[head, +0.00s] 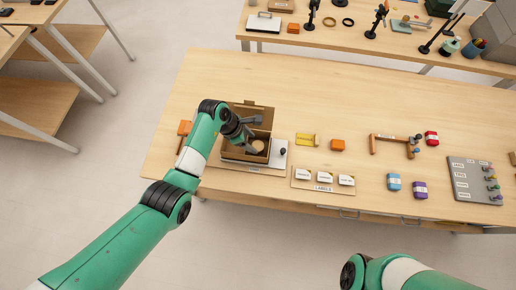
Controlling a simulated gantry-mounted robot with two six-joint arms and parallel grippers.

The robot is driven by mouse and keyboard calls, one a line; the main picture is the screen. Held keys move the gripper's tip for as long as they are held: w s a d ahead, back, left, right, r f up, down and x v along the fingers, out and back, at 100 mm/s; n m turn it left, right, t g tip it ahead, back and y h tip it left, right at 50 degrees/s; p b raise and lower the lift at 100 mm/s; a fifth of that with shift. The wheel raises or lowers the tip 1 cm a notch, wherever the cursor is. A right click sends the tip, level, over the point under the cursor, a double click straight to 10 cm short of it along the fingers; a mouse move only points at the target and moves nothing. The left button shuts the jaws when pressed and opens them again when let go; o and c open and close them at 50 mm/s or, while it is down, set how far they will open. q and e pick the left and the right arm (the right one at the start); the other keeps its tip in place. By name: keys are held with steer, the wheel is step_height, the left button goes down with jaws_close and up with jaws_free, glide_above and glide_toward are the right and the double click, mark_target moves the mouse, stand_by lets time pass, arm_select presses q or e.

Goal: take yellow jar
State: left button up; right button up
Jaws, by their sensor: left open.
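My left gripper (250,130) is open over a brown box with its lid up (234,149), at the left part of the table. A pale round thing (258,146) shows inside the box, just below the gripper. I cannot tell whether it is the yellow jar, and the arm and gripper hide part of the box. No jar that is clearly yellow shows elsewhere. My right gripper is out of view; only part of that arm shows at the bottom right.
A yellow holder (307,139) and an orange block (338,145) lie right of the box. Blue (394,182), purple (420,190) and red (431,138) jars stand farther right, near a grey board (473,182). The table's back middle is clear.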

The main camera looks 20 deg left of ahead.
mark_target(257, 146)
arm_select(q)
steer(key=b+x, duration=0.3)
steer(key=x, duration=0.3)
steer(key=shift+d+r, duration=0.1)
steer(key=shift+r, duration=0.1)
jaws_close()
step_height(257, 146, up, 9)
steer(key=p, duration=0.4)
steer(key=shift+w, duration=0.1)
steer(key=shift+r, duration=0.55)
